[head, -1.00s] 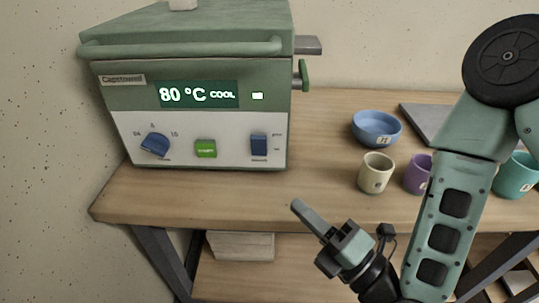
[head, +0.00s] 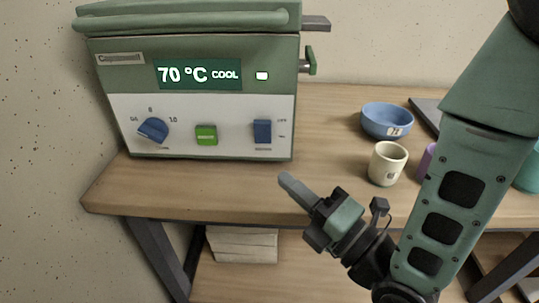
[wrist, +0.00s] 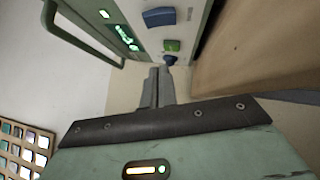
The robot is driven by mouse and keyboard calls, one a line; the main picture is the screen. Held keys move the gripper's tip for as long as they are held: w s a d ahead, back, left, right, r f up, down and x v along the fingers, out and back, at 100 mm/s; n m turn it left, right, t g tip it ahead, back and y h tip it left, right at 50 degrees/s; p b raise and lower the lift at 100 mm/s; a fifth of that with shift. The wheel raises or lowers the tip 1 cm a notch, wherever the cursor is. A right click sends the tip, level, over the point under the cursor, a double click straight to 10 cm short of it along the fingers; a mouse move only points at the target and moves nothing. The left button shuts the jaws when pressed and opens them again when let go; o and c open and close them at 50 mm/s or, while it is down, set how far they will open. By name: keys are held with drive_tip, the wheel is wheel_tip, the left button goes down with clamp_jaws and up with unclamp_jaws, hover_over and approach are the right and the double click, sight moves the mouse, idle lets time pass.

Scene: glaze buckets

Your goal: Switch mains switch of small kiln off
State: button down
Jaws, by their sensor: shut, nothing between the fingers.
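The small kiln (head: 190,75) stands on the wooden table at the left, its display reading 70 °C COOL. Its blue mains switch (head: 262,131) is at the right of the front panel, right of a green button (head: 206,135) and a blue knob (head: 152,129). In the wrist view, the blue switch (wrist: 159,17) shows at the top and the green button (wrist: 172,45) below it. My gripper (head: 288,182) is shut and empty, in front of the table edge, below and slightly right of the switch, apart from the panel. Its fingers (wrist: 157,88) also show in the wrist view.
A blue bowl (head: 386,121), a cream cup (head: 387,163), and a purple cup (head: 427,162) stand to the right on the table (head: 330,110). A green lever (head: 310,61) sticks out of the kiln's right side. Pale slabs (head: 242,244) lie on the lower shelf.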

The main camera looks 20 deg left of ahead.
sight(254, 129)
drive_tip(key=shift+w+a+f+b, duration=0.15)
drive_tip(key=shift+a+b, duration=0.25)
drive_tip(key=shift+b, duration=1.8)
drive_tip(key=shift+w+t+b, duration=0.1)
drive_tip(key=shift+t+b, duration=0.2)
drive_tip(key=shift+b, duration=0.2)
drive_tip(key=x, duration=0.2)
drive_tip(key=r+x, duration=0.1)
drive_tip(key=x, duration=0.1)
drive_tip(key=shift+w+a, duration=0.15)
drive_tip(key=shift+a, duration=0.05)
drive_tip(key=shift+w+a+r+m, duration=0.15)
drive_tip(key=shift+w+a+r, duration=0.05)
drive_tip(key=shift+w, duration=0.4)
drive_tip(key=shift+w+a+r+m, duration=0.15)
drive_tip(key=shift+w+a+r, duration=0.05)
drive_tip(key=shift+w, duration=0.4)
drive_tip(key=shift+w+a+r, duration=0.1)
drive_tip(key=shift+w+a, duration=0.05)
drive_tip(key=shift+w, duration=0.25)
drive_tip(key=shift+w+a+r, duration=0.1)
drive_tip(key=shift+w+r, duration=0.05)
drive_tip(key=shift+w, duration=0.25)
